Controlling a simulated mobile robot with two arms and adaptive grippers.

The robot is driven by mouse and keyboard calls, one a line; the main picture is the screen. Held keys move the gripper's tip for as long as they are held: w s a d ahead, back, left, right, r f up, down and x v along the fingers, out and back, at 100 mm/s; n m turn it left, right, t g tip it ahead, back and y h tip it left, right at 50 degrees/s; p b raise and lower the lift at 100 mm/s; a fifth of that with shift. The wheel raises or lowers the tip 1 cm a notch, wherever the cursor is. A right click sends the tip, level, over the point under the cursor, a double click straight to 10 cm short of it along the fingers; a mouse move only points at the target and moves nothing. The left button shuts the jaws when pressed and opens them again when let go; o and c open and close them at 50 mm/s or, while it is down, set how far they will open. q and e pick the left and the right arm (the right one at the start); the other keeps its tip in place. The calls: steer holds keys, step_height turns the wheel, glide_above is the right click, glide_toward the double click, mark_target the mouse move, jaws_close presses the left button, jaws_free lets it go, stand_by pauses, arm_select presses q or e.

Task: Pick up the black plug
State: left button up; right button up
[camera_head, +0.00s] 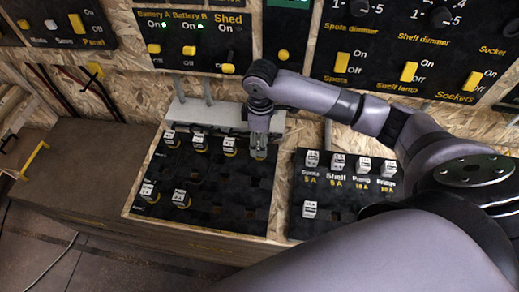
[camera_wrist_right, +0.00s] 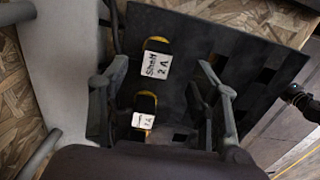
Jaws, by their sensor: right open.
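Several small black plugs with white label tops and yellow bases sit on the black panel (camera_head: 225,205). Which one the task means I cannot tell. In the wrist view, a plug labelled "Shelf 2 A" (camera_wrist_right: 156,65) lies between my fingertips, and a second plug (camera_wrist_right: 143,120) is nearer the palm. My right gripper (camera_head: 260,147) is open, pointing down over the panel's back right corner; in the wrist view its fingers (camera_wrist_right: 162,68) stand apart on both sides of the plugs. One plug (camera_head: 259,154) is partly hidden by the gripper. My left gripper is not in view.
A second panel (camera_head: 340,225) with labelled plugs stands to the right. A grey metal piece (camera_head: 185,110) with pipes is behind the first panel. Switch panels (camera_head: 190,40) line the wall. A brown bench top (camera_head: 85,165) at the left is largely clear.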

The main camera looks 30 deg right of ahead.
steer(key=shift+s+f, duration=0.1)
steer(key=shift+f, duration=0.4)
steer(key=f, duration=0.5)
steer(key=shift+w+p, duration=0.3)
steer(key=c, duration=1.3)
